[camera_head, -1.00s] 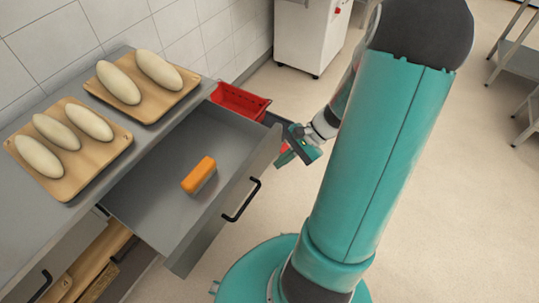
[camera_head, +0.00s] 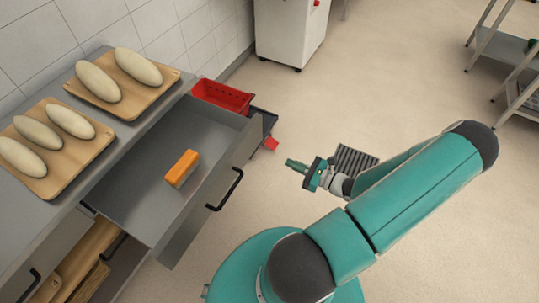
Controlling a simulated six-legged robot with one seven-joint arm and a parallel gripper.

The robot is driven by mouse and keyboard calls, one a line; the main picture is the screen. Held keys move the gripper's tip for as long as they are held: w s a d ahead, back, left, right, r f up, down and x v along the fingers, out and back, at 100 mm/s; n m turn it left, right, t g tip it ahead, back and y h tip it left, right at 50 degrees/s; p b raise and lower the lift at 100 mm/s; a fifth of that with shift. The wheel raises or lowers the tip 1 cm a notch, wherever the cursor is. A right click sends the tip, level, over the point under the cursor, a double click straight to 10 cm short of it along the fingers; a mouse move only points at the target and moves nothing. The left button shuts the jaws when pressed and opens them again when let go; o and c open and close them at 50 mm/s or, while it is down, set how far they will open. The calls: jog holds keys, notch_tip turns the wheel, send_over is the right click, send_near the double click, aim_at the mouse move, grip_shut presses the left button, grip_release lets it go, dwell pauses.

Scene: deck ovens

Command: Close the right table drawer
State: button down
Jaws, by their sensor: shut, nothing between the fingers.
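The right table drawer (camera_head: 150,194) is pulled far out from under the grey table. Its front panel carries a black bar handle (camera_head: 225,190). An orange block (camera_head: 182,168) lies inside the drawer. My gripper (camera_head: 290,162) is to the right of the drawer front, apart from it, with its fingers pointing left toward the panel. The fingers look closed, with nothing held between them.
Loaves lie on two wooden boards (camera_head: 160,92) on the table (camera_head: 35,205). A red crate (camera_head: 222,96) stands beyond the drawer, with a small red object (camera_head: 270,143) near it. A floor grate (camera_head: 352,160) lies behind my wrist. A rack (camera_head: 505,47) stands at the far right; the floor between is open.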

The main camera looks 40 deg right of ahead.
aim_at(250, 146)
jog(key=x, duration=1.3)
jog(key=shift+w+a, duration=0.2)
jog(key=shift+w, duration=0.15)
